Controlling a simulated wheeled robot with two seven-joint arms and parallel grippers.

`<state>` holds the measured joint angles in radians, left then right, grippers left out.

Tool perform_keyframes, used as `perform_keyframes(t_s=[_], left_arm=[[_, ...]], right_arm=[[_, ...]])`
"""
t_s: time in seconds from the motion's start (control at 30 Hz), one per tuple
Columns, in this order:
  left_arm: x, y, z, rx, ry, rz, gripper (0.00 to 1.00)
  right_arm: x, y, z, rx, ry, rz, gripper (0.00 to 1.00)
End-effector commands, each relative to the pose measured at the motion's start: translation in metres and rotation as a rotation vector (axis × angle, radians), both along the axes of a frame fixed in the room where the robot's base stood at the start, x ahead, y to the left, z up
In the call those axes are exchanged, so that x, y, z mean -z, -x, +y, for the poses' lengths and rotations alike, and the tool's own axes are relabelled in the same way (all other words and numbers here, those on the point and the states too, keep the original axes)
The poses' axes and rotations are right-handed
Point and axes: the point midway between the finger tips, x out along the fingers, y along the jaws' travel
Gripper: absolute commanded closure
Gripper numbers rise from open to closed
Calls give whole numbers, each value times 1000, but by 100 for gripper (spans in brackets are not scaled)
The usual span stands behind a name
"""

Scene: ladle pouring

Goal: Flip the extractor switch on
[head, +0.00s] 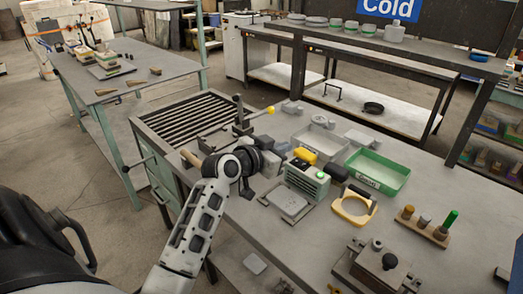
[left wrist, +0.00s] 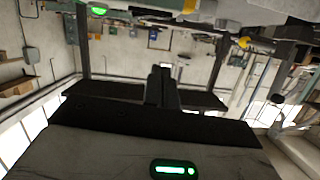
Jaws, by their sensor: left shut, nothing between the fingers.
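A small grey-green box with vent slots (head: 307,180) stands on the bench in the head view, with a small green spot on its upper right; it looks like the extractor. I cannot make out its switch. My left gripper (head: 275,151) is dark and just left of the box, partly hidden behind my wrist. I cannot tell whether it touches anything. In the left wrist view its fingers (left wrist: 161,88) are together with nothing between them. My right gripper is not in view.
A yellow piece (head: 305,156) lies behind the box. A green tray (head: 402,183), a yellow ring-shaped holder (head: 353,222) and a wooden block with pegs (head: 424,229) stand to the right. A slatted rack (head: 187,121) and a yellow-knobbed lever (head: 270,110) are behind my left arm.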

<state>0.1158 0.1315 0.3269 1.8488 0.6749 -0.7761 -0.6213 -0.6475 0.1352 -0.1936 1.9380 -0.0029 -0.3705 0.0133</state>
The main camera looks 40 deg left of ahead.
Motion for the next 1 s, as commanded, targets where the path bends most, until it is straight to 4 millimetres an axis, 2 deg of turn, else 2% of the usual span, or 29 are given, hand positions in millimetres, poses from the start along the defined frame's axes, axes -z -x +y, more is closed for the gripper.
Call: perform_keyframes(t_s=[0.03,0.2,0.4,1.0], left_arm=[[1,13,2,0,-5,0,100],[-8,46,7,1,-3,1,100],[-15,67,11,0,0,-1,100],[-17,70,11,0,1,-2,100]], right_arm=[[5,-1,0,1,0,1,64],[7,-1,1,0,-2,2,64],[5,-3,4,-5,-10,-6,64],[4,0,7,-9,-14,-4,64]])
